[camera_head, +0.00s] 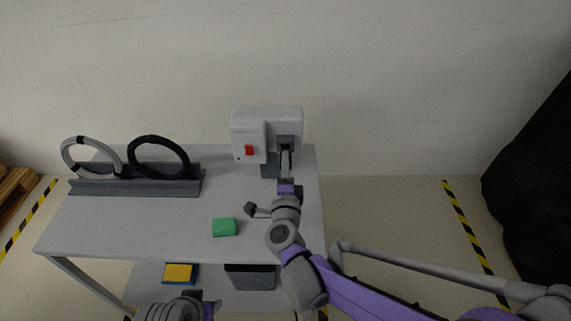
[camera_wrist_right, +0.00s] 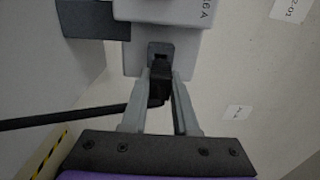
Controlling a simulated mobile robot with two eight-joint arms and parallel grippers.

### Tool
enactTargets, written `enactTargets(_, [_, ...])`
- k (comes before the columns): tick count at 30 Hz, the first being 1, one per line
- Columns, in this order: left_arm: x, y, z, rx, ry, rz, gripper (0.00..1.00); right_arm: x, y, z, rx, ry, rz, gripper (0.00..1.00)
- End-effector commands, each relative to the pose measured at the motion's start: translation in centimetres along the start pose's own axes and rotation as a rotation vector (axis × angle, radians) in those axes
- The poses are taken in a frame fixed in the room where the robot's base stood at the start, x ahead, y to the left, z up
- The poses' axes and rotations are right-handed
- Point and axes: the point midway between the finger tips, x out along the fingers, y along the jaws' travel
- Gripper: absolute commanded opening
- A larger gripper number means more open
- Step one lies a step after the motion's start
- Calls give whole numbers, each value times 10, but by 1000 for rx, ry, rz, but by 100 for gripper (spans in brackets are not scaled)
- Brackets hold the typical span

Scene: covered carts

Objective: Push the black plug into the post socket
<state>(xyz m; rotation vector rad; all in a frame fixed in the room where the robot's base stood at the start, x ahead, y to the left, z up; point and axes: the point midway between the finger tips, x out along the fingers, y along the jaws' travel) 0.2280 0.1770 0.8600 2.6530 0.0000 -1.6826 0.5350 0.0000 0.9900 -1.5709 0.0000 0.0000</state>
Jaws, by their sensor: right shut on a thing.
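The post socket is a dark recess in a light grey plate (camera_wrist_right: 187,62), under a white housing, in the right wrist view. In the head view, the white box (camera_head: 267,116) carrying it stands at the back right of the table. My right gripper (camera_head: 286,153) reaches up to its right side. In the right wrist view its fingers (camera_wrist_right: 160,92) are shut on the black plug (camera_wrist_right: 159,86). The plug's front end is at the socket; I cannot tell how far in it is. My left gripper (camera_head: 208,303) is at the bottom edge, partly cut off, its jaws unclear.
A black cable (camera_wrist_right: 70,117) runs left from the plug. A grey rack (camera_head: 135,186) at the table's left holds a grey ring (camera_head: 68,165) and a black ring (camera_head: 187,165). A green block (camera_head: 224,227) lies near the front. The table's middle (camera_head: 150,220) is clear.

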Motion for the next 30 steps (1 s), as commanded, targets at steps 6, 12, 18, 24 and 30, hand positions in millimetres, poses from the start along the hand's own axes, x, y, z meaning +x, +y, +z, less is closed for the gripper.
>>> enactTargets(6, [1,0,1,0,-1,0,50,0,0,0,0,0,0,0])
enactTargets(12, [1,0,1,0,-1,0,50,0,0,0,0,0,0,0])
enactTargets(18, [2,0,1,0,-1,0,50,5,0,0,-1,1,0,0])
enactTargets(24, [2,0,1,0,-1,0,50,10,0,0,-1,0,0,0])
enactTargets(30, [2,0,1,0,-1,0,50,15,0,0,0,0,0,0])
